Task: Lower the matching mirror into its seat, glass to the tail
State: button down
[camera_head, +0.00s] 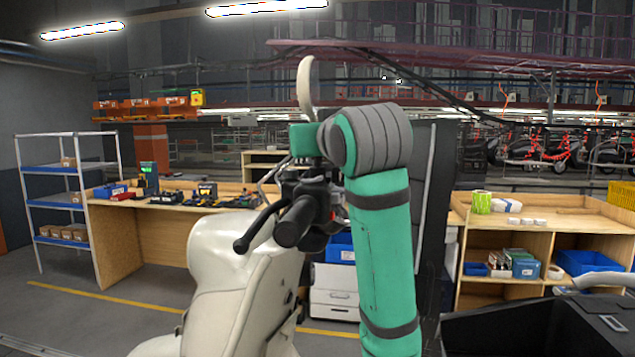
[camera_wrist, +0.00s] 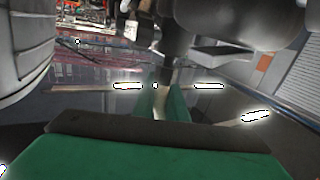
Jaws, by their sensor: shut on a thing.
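The mirror (camera_head: 305,88) shows in the head view as a thin cream oval, nearly edge-on, standing upright above my gripper (camera_head: 303,139). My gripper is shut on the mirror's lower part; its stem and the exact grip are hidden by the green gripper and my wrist. The cream scooter (camera_head: 228,250) stands below, with its black handlebar grip (camera_head: 294,222) and lever toward the camera. My gripper is just above the handlebar controls. The seat is not distinguishable, and I cannot tell whether the stem touches it. Glass direction is unclear. In the wrist view, green gripper parts (camera_wrist: 165,103) lie near dark handlebar parts.
A wooden workbench (camera_head: 170,232) with tools stands behind on the left, beside a blue-shelved rack (camera_head: 65,194). A wooden shelf unit (camera_head: 540,222) stands on the right. A black bin-like object (camera_head: 540,325) is at the lower right. Floor at the left is clear.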

jog(key=shift+f, duration=0.2)
jog(key=shift+f, duration=0.2)
jog(key=shift+f, duration=0.5)
dwell(0.3)
jog(key=c, duration=1.7)
grip_release()
jog(key=shift+s+d+r, duration=0.1)
jog(key=shift+s+d, duration=0.1)
jog(key=shift+s, duration=0.3)
jog(key=v, duration=0.9)
jog(key=shift+s, duration=0.4)
